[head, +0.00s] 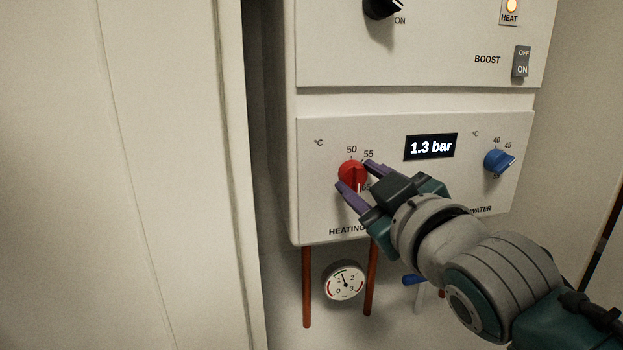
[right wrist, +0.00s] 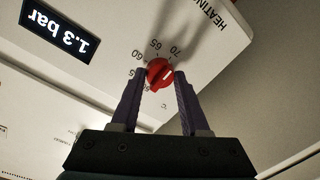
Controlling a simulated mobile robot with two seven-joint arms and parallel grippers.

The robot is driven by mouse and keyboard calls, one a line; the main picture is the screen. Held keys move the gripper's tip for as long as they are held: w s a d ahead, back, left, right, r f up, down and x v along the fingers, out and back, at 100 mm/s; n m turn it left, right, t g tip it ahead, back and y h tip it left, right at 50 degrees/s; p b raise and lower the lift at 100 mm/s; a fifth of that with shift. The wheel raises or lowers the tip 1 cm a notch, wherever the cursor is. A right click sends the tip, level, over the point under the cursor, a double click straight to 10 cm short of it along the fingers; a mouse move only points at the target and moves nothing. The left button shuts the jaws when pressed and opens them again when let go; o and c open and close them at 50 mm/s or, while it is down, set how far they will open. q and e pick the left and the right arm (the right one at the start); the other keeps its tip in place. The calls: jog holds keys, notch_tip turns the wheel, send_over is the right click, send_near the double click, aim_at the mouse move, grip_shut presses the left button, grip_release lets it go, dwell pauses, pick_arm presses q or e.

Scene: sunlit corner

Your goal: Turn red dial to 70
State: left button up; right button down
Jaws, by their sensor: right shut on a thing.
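The red dial (head: 352,171) is on the lower left of the white boiler panel, in the heating area. Its printed scale shows 50, 55 and 65 in the head view, partly covered by my gripper. The right wrist view shows the dial (right wrist: 158,74) with 60, 65 and 70 beside it. A white mark on the dial points downward in the head view, on the 65 to 70 side; I cannot read its exact value. My right gripper (head: 354,174) has its purple fingers on either side of the dial, shut on it. My left gripper is not in view.
A blue dial (head: 498,162) and a display (head: 431,147) reading 1.3 bar are to the right. A round gauge (head: 344,282) and copper pipes (head: 307,287) are below the panel. A black knob (head: 383,7) and a boost switch (head: 521,62) are above. A pale wall stands left.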

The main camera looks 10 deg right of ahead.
jog(key=shift+c, duration=2)
grip_release()
jog(key=shift+s, duration=0.1)
jog(key=s, duration=0.9)
jog(key=shift+s+d+r+p, duration=0.25)
jog(key=shift+s+d+p, duration=0.1)
jog(key=shift+d, duration=0.1)
